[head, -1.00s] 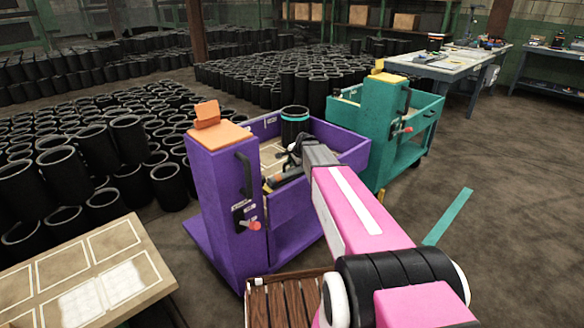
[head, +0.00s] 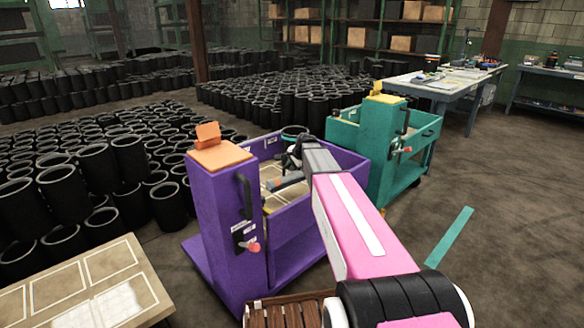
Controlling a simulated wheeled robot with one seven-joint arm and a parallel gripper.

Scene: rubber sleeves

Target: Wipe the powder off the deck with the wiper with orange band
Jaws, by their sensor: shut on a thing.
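My gripper (head: 297,155) is small and dark in the head view, over the open purple cart (head: 212,222). It is shut on what looks like the wiper (head: 288,182), a grey bar with a small orange band, held at a slant inside the cart. The fingertips are too small to see clearly. Below it lies the cart's beige deck (head: 272,200) with pale outlines, partly hidden by the cart's side wall and my arm. I cannot make out powder there, nor tell whether the wiper touches the deck.
A teal cart (head: 372,150) is behind right. A beige board (head: 75,290) with pale outlines and a bright patch is at lower left. Many black sleeves (head: 95,175) fill the left floor; the right floor is open.

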